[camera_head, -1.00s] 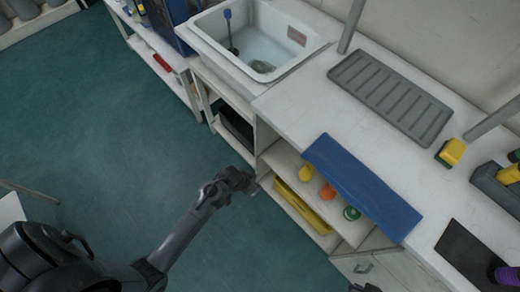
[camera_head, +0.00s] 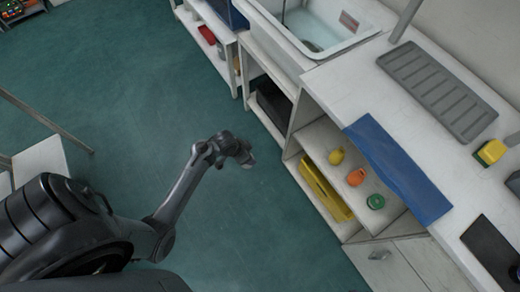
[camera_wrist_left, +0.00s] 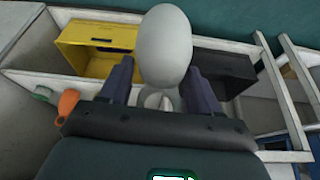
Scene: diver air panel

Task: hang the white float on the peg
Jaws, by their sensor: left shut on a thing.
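My left gripper (camera_head: 246,158) is out over the green floor, in front of the open shelves and apart from them. In the left wrist view its two dark fingers (camera_wrist_left: 160,85) are shut on the white float (camera_wrist_left: 164,45), a smooth pale egg shape held between the fingertips. In the head view the float cannot be made out clearly at the gripper. I see no peg in either view. My right gripper is not in view.
A sink (camera_head: 315,30) stands behind.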

